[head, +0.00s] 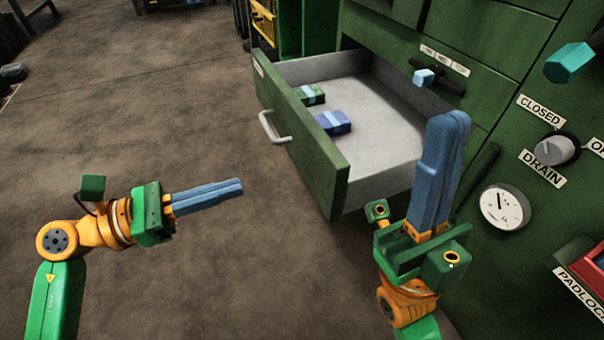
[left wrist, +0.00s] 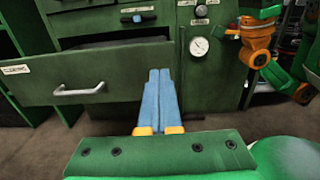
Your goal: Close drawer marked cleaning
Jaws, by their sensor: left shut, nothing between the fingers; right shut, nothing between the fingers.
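The green drawer (head: 305,150) stands pulled out from the green cabinet, with a grey inside and a light bar handle (head: 272,128) on its front. In the left wrist view the drawer front (left wrist: 112,73) carries a white label at its left end, which seems to read cleaning. Two small packs, one green (head: 309,95) and one blue (head: 333,122), lie inside. My left gripper (head: 240,186) is shut and empty, in front of the drawer and apart from it. My right gripper (head: 455,122) is shut and empty, near the drawer's right side; contact cannot be told.
The cabinet face at right has a drain knob (head: 551,149), a round gauge (head: 505,206) and a red padlock box (head: 590,265). A dark handle (head: 439,80) is above the drawer. The floor (head: 150,110) in front is clear.

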